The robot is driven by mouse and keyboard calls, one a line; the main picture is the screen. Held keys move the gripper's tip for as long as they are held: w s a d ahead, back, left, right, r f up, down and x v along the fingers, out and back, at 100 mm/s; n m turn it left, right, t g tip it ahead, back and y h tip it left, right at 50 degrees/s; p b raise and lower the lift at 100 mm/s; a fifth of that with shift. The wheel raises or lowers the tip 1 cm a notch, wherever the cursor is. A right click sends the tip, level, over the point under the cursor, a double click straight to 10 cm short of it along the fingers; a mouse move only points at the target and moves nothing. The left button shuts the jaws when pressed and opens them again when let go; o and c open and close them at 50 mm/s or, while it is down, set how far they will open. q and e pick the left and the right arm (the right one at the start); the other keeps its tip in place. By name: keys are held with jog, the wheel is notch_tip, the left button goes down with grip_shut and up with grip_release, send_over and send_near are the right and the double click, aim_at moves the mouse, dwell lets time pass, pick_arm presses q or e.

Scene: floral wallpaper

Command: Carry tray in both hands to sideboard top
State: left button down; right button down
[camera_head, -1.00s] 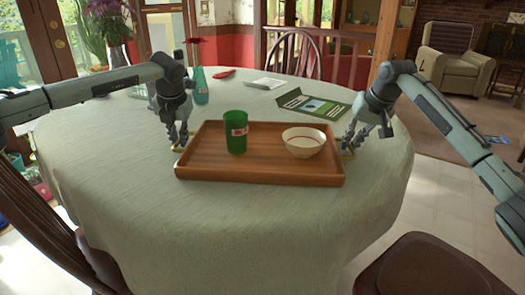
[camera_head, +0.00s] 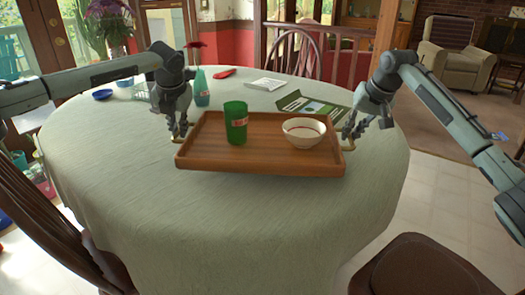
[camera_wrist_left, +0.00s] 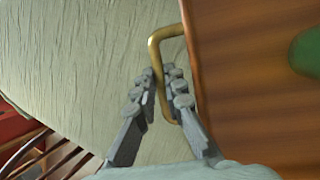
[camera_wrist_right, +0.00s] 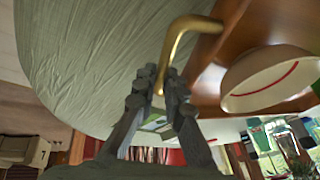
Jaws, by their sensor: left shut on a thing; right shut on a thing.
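The wooden tray (camera_head: 262,158) is held level above the cloth-covered table, between my two grippers. A green cup (camera_head: 236,124) stands upright on it left of the middle. A white bowl with a red line (camera_head: 304,133) sits on its right part. My left gripper (camera_head: 178,132) is shut on the tray's left brass handle, which shows between the fingers in the left wrist view (camera_wrist_left: 163,82). My right gripper (camera_head: 350,133) is shut on the right brass handle, seen between the fingers in the right wrist view (camera_wrist_right: 165,82).
The round table (camera_head: 230,220) has a pale green cloth. Behind the tray are a teal vase (camera_head: 202,88), a green booklet (camera_head: 318,108), a white item (camera_head: 266,84) and a red item (camera_head: 224,73). Chairs stand around, one at the front right (camera_head: 420,265).

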dwell(0.7)
